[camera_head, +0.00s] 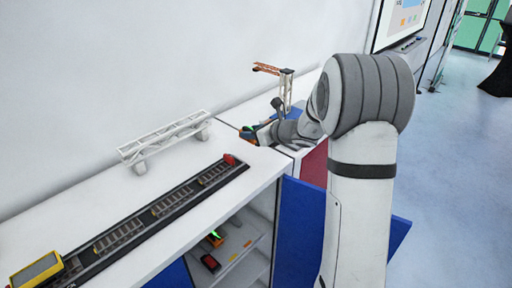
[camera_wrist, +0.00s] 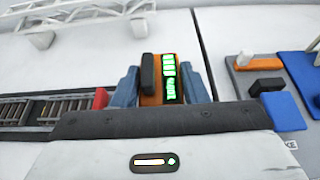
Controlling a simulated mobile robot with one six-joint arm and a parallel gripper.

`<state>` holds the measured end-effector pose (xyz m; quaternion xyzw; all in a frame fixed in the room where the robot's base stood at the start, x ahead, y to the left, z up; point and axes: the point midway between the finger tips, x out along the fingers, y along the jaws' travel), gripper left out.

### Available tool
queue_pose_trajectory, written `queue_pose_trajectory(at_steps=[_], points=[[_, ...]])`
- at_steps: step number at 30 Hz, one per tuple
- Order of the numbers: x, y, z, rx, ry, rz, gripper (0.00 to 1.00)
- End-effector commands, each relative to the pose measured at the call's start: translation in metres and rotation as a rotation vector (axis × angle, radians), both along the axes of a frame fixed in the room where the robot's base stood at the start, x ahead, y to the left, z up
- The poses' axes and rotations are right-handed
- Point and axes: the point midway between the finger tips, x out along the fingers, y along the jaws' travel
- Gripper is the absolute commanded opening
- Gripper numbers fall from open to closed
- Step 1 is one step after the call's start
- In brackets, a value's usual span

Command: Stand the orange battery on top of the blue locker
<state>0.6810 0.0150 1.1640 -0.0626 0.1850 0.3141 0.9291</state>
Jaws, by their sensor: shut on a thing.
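The orange battery (camera_wrist: 151,98), with a black block and a lit green display, sits between the blue fingers of my gripper (camera_wrist: 160,88) in the wrist view. The gripper is shut on it. In the head view my gripper (camera_head: 250,135) is low at the far end of the white top, and the battery is mostly hidden there. The blue locker (camera_head: 222,170) has a white top and an open blue door (camera_head: 300,230). I cannot tell whether the battery touches the top.
A model track (camera_head: 150,220) with a red end stop and a yellow vehicle (camera_head: 37,270) lies on the top, beside a white truss (camera_head: 165,138). A small crane (camera_head: 286,88) stands beyond my gripper. Other battery-like items (camera_head: 210,262) lie on the shelf inside.

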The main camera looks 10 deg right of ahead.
Motion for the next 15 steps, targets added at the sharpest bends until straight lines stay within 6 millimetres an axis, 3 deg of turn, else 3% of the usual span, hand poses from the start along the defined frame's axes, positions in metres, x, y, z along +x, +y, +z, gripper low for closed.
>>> queue_pose_trajectory(at_steps=[3,15], points=[[0.0,-0.006,-0.02,0.001,0.003,-0.011,0.12],[0.0,-0.012,-0.064,0.001,0.001,-0.019,0.12]])
